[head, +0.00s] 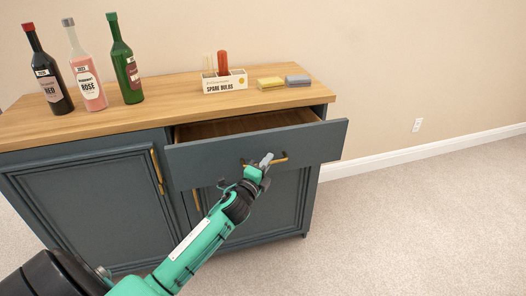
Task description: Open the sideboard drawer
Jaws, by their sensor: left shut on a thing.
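The sideboard (90,215) is dark blue-grey with a wooden top (170,100). Its drawer (210,160) at the upper right is pulled partway out, and its wooden inside shows through the gap behind the front. My left gripper (264,163) is at the drawer front, shut on the brass drawer handle (281,160). The gripper hides part of the handle. My right gripper is not in view.
On the top stand a red wine bottle (50,80), a rosé bottle (86,78) and a green bottle (126,70). Carpet (420,220) at right is clear.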

